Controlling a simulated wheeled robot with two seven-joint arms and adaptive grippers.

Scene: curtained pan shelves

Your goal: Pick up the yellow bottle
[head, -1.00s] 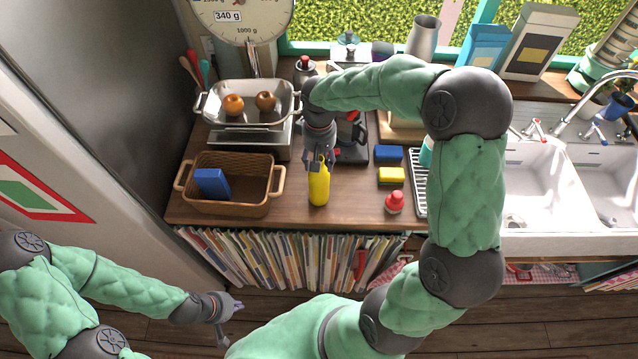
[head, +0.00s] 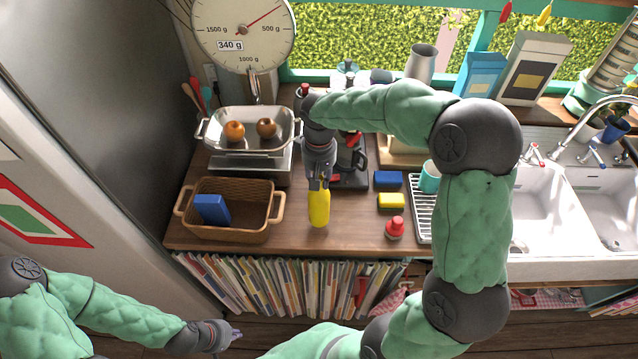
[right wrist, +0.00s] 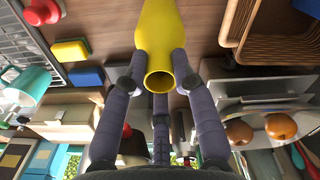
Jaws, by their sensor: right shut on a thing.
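The yellow bottle (head: 319,209) is on the wooden counter between the wicker basket and the sponges in the head view. My right gripper (head: 319,180) is shut on its upper part from above. In the right wrist view the yellow bottle (right wrist: 160,40) runs up from between the fingers of my right gripper (right wrist: 160,60), its round open end facing the camera. I cannot tell whether its base touches the counter. My left gripper (head: 228,337) is low at the left, over the floor, away from the bottle; its fingers are too small to read.
A wicker basket (head: 262,228) with a blue box (head: 212,209) stands left of the bottle. A scale tray (head: 250,146) holds two brown fruits behind it.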

